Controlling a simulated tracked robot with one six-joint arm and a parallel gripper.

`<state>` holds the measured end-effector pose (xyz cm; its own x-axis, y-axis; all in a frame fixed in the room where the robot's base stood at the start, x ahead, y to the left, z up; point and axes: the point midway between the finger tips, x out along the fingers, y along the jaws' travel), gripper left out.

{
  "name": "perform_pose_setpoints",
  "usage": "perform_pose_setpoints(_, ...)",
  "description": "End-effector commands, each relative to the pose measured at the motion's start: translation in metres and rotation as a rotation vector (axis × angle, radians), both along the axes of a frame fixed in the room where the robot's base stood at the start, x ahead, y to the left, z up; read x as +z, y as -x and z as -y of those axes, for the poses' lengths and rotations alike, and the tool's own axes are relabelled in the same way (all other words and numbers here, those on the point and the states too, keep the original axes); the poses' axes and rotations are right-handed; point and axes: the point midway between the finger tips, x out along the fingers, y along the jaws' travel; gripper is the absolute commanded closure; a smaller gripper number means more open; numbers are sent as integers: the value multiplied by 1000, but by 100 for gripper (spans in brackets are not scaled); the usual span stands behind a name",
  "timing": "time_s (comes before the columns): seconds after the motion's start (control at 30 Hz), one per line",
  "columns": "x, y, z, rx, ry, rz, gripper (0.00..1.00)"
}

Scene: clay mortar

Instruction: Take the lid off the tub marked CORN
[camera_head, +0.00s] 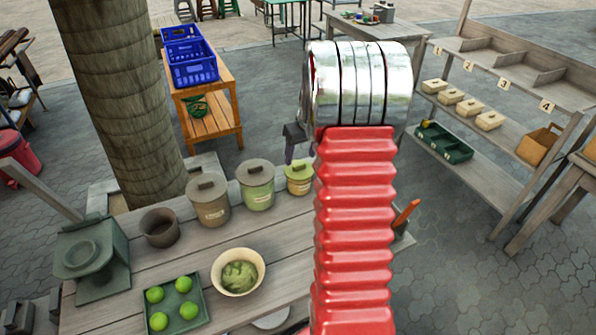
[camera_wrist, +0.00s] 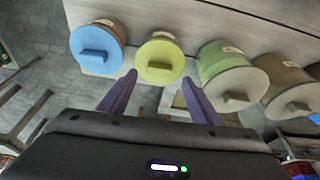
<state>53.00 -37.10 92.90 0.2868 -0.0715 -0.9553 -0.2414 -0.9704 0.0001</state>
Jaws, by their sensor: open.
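Several lidded tubs stand in a row on the wooden table. In the wrist view there are a blue-lidded tub (camera_wrist: 98,45), a yellow-lidded tub (camera_wrist: 160,50), a green tub with a greyish lid (camera_wrist: 225,75) and a brown tub with a greyish lid (camera_wrist: 290,95). In the head view I see the yellow tub (camera_head: 299,180), the green tub (camera_head: 257,187) and the brown tub (camera_head: 210,205); the blue one is hidden behind my arm. I cannot read their labels. My gripper (camera_wrist: 160,77) is open and empty, its purple fingers pointing toward the yellow lid.
A lidless brown pot (camera_head: 159,228), a bowl of green paste (camera_head: 238,272), a tray (camera_head: 203,322) of green fruit and a green scale (camera_head: 92,255) share the table. A tree trunk (camera_head: 125,90) rises behind. A numbered shelf (camera_head: 500,90) stands right.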

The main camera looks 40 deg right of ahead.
Motion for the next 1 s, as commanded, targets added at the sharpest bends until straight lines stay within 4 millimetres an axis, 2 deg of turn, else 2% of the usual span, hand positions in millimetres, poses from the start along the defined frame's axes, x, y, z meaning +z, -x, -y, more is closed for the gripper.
perform_pose_setpoints(0.2,-29,-7,2,1,-3,-2,42)
perform_pose_setpoints(0.33,-39,-11,4,0,-1,-1,42)
perform_pose_setpoints(0.9,-40,-11,4,0,0,0,42)
perform_pose_setpoints(1.0,-40,-11,4,0,0,0,48)
